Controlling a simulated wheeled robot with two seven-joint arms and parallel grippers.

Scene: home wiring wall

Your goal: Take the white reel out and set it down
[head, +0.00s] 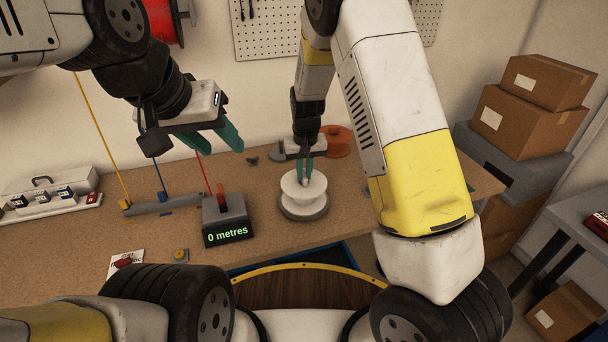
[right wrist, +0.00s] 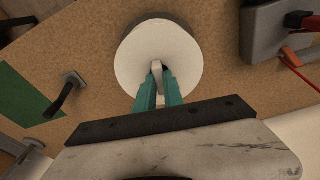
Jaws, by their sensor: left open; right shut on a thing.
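The white reel (head: 304,190) stands upright on a round grey base on the workbench, right of the length counter. It also shows in the right wrist view (right wrist: 138,65), from above. My right gripper (head: 305,172) points down at the reel's top, its teal fingers shut on a small light-coloured part at the reel's centre (right wrist: 157,68). I cannot tell whether the reel is lifted off the base. My left gripper (head: 218,142) is open and empty, high above the bench on the left.
The length counter (head: 226,220) reads 0 metres. Yellow, blue and red wires rise from a grey bar (head: 160,205) at left. Cardboard boxes (head: 524,118) are stacked at right.

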